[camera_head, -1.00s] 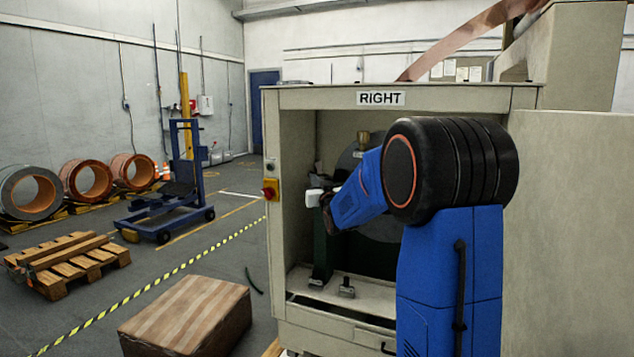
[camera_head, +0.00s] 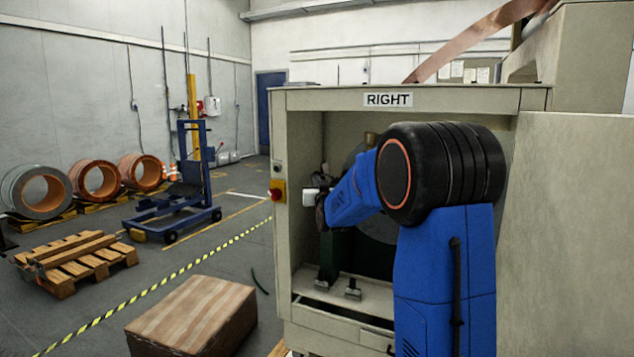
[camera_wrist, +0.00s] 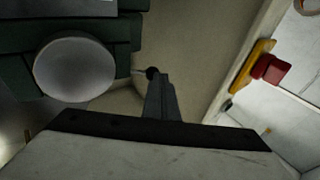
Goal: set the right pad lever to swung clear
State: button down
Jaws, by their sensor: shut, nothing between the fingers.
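My gripper (camera_wrist: 158,90) shows in the wrist view as narrow dark fingers, shut and empty. A small black ball knob (camera_wrist: 152,73) on a thin rod, perhaps the pad lever's handle, is right at the fingertips. I cannot tell whether they touch. To its left, a pale round disc (camera_wrist: 75,68) stands in front of dark green blocks (camera_wrist: 128,32). In the head view, my gripper (camera_head: 322,207) is inside the open bay of the cabinet (camera_head: 298,240) labelled RIGHT (camera_head: 388,100). My arm hides much of the bay, and I cannot make out the lever there.
A red and yellow switch (camera_head: 277,190) is on the bay's left post; it also shows in the wrist view (camera_wrist: 268,70). A small metal bracket (camera_head: 353,287) stands on the bay floor. A brown box (camera_head: 192,312) is on the floor at front left. The pallet jack is farther back.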

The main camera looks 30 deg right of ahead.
jog(key=shift+w+d+m+g+h, duration=0.1)
jog(key=shift+w+m+g+h, duration=0.2)
jog(key=shift+w, duration=0.65)
jog(key=shift+w+d+m+h, duration=0.1)
jog(key=shift+w+h, duration=0.3)
jog(key=shift+w, duration=0.55)
